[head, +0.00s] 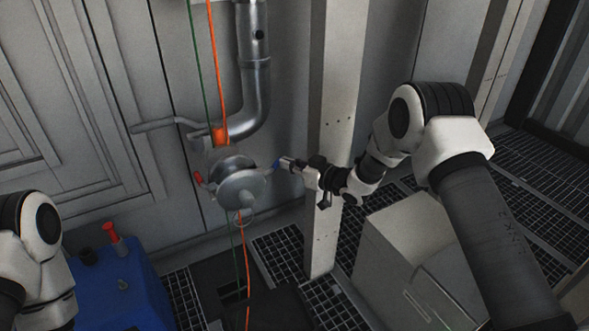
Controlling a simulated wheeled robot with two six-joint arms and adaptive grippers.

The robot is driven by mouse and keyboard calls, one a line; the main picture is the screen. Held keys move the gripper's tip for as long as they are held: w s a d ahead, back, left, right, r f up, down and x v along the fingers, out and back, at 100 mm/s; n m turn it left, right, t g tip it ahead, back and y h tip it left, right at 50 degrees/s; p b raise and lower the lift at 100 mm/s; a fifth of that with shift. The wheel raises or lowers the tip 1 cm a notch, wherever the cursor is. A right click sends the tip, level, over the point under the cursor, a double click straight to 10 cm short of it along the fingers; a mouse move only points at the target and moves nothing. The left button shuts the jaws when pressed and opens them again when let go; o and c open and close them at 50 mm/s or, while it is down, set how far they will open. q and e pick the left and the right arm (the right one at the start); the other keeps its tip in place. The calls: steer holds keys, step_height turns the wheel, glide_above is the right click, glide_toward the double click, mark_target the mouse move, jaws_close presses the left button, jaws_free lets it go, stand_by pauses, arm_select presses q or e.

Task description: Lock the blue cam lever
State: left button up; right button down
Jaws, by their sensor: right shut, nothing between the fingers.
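The blue cam lever (276,165) shows as a small blue tip on the right side of a round metal coupling (240,186), which hangs below a bent steel pipe. My right gripper (284,162) is shut with nothing between its fingers, and its fingertips are at the blue tip; whether they touch it I cannot tell. A red lever (198,178) sticks out on the coupling's left side. My left arm shows at the lower left, but its gripper is outside the view.
An orange line and a green line run down past the coupling. A blue container (125,290) with a red spout stands at lower left. A pale post (330,120) stands behind my right gripper. A grey box (400,260) sits on the grated floor below my right arm.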

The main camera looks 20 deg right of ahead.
steer(key=shift+w+a+p, duration=0.35)
steer(key=shift+w+a, duration=0.05)
steer(key=shift+w, duration=0.45)
steer(key=shift+w+a+p, duration=0.3)
steer(key=shift+w+a, duration=0.05)
steer(key=shift+w, duration=0.5)
steer(key=shift+w+a+p, duration=0.3)
steer(key=shift+w+a, duration=1)
steer(key=shift+a, duration=0.2)
steer(key=v, duration=1.2)
